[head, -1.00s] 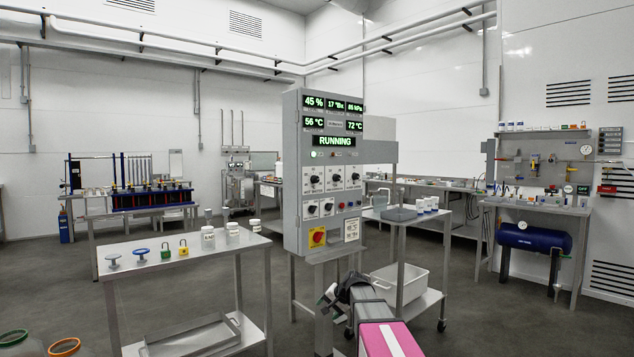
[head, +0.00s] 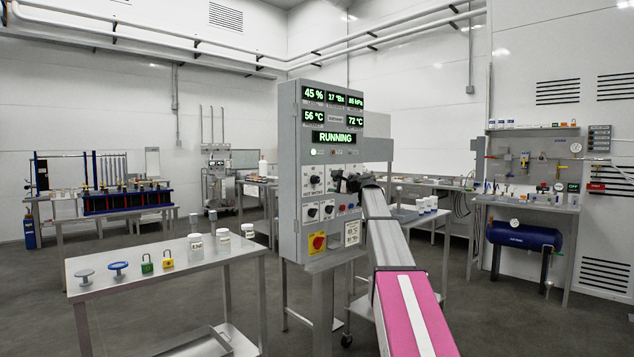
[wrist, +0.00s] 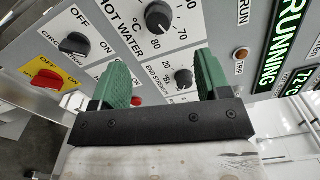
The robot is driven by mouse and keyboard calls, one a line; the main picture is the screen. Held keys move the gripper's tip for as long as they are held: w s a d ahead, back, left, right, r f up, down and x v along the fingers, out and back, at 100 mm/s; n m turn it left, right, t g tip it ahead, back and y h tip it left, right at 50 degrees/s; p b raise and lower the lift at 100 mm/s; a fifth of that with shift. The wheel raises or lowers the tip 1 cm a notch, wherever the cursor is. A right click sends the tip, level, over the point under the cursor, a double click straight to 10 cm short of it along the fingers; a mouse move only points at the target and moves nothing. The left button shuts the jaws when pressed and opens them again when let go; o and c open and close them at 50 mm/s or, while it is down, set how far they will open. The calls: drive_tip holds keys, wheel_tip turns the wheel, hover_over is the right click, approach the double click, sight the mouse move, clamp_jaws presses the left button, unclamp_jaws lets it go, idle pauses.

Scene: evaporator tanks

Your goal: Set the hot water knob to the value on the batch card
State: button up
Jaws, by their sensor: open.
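The grey control panel (head: 291,150) stands ahead in the head view. In the wrist view the black hot water knob (wrist: 158,17) is at the top, with 60, 70 and 80 marked around it. Its exact setting is hard to read. My gripper (wrist: 160,70) is open, its two green fingers apart and empty in front of the panel. The hot water knob lies beyond the fingertips; the end strength knob (wrist: 184,78) shows between the fingers. In the head view my gripper (head: 346,182) hides part of the knob rows. A white card (head: 352,232), too small to read, is low on the panel.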

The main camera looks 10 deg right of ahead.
sight(318, 180)
drive_tip(key=x, duration=1)
drive_tip(key=shift+w+a, duration=0.1)
drive_tip(key=shift+w, duration=0.1)
drive_tip(key=c, duration=0.9)
